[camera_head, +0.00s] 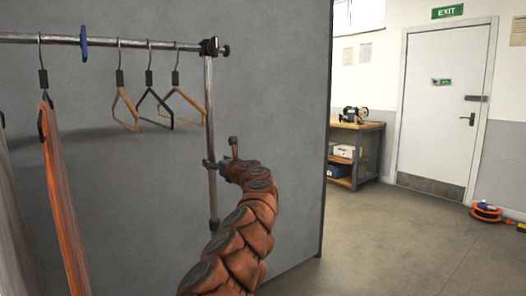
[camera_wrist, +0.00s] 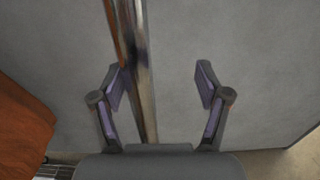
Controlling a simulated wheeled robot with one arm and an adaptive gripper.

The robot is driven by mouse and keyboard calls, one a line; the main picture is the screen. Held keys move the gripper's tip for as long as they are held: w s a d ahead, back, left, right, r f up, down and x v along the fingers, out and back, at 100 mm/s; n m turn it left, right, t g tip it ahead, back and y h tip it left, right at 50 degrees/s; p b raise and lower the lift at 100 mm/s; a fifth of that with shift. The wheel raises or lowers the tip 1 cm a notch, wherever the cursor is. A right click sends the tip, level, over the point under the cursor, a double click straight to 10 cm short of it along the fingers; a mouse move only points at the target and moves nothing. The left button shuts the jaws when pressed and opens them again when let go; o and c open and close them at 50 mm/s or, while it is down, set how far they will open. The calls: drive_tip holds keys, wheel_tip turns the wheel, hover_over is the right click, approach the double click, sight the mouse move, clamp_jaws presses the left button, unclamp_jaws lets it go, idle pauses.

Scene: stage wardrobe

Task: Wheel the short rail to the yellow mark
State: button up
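The short rail shows in the head view as a metal frame with an upright post (camera_head: 210,120) and a top bar (camera_head: 130,42) that carries hangers and garments. My gripper (camera_head: 214,163) is at the post, about midway up its visible length. In the wrist view the post (camera_wrist: 138,75) runs between the two spread fingers of my gripper (camera_wrist: 160,80), close to the left finger, with a clear gap to the right finger. I cannot tell whether the left finger touches it. The rail's base and wheels are out of view. No yellow mark shows.
A grey partition (camera_head: 270,100) stands close behind the rail and ends at its right edge. Open floor (camera_head: 400,240) lies to the right. A wooden workbench (camera_head: 357,127), a white exit door (camera_head: 440,100) and an orange cable reel (camera_head: 486,211) stand farther back.

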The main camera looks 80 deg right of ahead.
drive_tip(key=s+d+p, duration=1)
drive_tip(key=d+p, duration=0.4)
drive_tip(key=p, duration=0.3)
drive_tip(key=shift+s, duration=0.4)
idle(1.8)
